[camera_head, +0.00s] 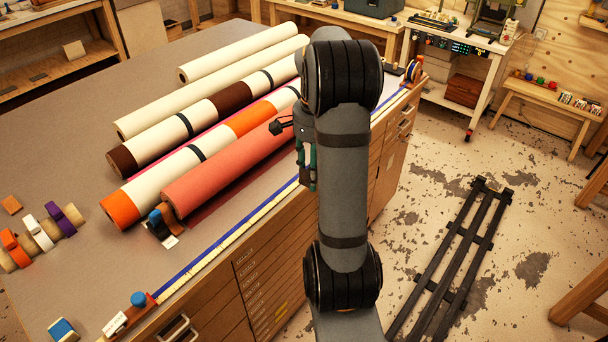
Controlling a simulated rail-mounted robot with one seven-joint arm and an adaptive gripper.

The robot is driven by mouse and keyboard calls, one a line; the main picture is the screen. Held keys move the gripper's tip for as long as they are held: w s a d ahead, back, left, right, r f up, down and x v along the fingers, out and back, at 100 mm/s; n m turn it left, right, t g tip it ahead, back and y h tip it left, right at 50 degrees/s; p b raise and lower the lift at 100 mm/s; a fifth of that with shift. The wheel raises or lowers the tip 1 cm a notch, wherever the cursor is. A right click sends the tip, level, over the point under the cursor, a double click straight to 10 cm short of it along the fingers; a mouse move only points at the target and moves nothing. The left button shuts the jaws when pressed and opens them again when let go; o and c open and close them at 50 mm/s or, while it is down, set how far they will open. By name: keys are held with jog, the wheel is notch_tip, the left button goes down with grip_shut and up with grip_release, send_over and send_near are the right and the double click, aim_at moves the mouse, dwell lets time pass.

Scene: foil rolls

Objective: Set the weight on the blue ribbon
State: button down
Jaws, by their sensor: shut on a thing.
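My gripper (307,172) hangs over the front edge area of the table, right of the coral roll, partly covered by my arm. It is shut on a small dark thing, apparently the weight (307,177), whose shape is mostly hidden. A long blue ribbon (232,239) lies along the table's front edge beside a pale, ruler-like strip. The gripper is above or beside the ribbon's middle stretch; I cannot tell the height or whether anything touches.
Several long rolls, including the coral roll (230,170), lie across the table (75,115). A dark block with a blue piece (157,220) stands at the coral roll's near end. A blue-knobbed block (138,299) sits at the near edge. Small coloured ribbon rolls (48,230) stand left.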

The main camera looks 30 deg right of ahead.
jog(key=shift+d+f+m, duration=0.15)
jog(key=shift+d+m, duration=0.15)
jog(key=shift+d, duration=0.25)
jog(key=shift+w+a+f, duration=0.1)
jog(key=shift+w+f, duration=0.1)
jog(key=shift+w, duration=0.05)
jog(key=p, duration=0.3)
send_over(280, 197)
notch_tip(280, 197, down, 6)
jog(key=shift+s+f, duration=0.1)
jog(key=shift+s, duration=0.05)
jog(key=shift+f, duration=0.15)
notch_tip(280, 197, down, 3)
jog(key=shift+f+p, duration=0.1)
jog(key=shift+p, duration=0.75)
jog(key=shift+f, duration=0.4)
jog(key=shift+f, duration=0.1)
jog(key=shift+f+b, duration=0.15)
jog(key=shift+b, duration=0.15)
jog(key=c, duration=1)
grip_release()
